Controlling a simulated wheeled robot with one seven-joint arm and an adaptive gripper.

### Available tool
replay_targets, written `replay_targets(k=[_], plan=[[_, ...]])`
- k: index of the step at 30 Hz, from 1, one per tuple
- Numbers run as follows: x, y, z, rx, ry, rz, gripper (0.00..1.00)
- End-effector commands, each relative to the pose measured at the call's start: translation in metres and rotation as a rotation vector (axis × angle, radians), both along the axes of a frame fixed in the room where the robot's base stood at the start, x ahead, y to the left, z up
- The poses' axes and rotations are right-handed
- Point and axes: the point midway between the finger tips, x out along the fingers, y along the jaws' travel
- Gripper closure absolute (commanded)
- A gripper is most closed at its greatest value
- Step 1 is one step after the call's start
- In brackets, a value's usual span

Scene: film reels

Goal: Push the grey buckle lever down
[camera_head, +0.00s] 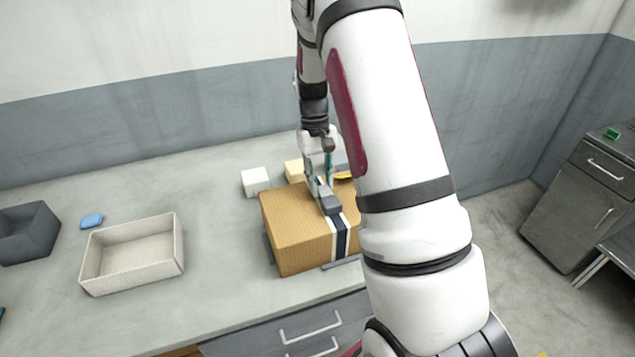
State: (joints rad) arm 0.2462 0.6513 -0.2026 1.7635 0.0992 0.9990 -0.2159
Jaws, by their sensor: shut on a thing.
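A cardboard box (296,229) sits on the grey worktop. A dark strap with white edges (341,235) runs over its top and down its front. The grey buckle (331,205) lies on the strap at the top front edge of the box. My gripper (322,181) points down over the box top, just behind the buckle body, and is shut on the grey buckle lever. The lever is small and mostly hidden by the fingers, so its exact tilt cannot be told. My arm hides the right side of the box.
A beige open tray (133,281) stands left, with a blue block (92,221) and a dark grey bin (25,235) beyond it. A white block (255,181) and a pale yellow block (293,171) stand behind the box. The worktop between tray and box is clear.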

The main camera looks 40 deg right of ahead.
Motion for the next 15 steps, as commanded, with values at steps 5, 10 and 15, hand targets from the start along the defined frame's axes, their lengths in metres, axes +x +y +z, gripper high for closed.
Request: replay_targets(k=[5, 10, 15], plan=[[0.0015, -0.0007, -0.0002, -0.002, -0.004, 0.001, 1.0], [0.0013, -0.0006, -0.0003, -0.002, -0.004, 0.001, 0.58], [0.0007, -0.0003, -0.0002, -0.001, -0.002, 0.001, 0.53]])
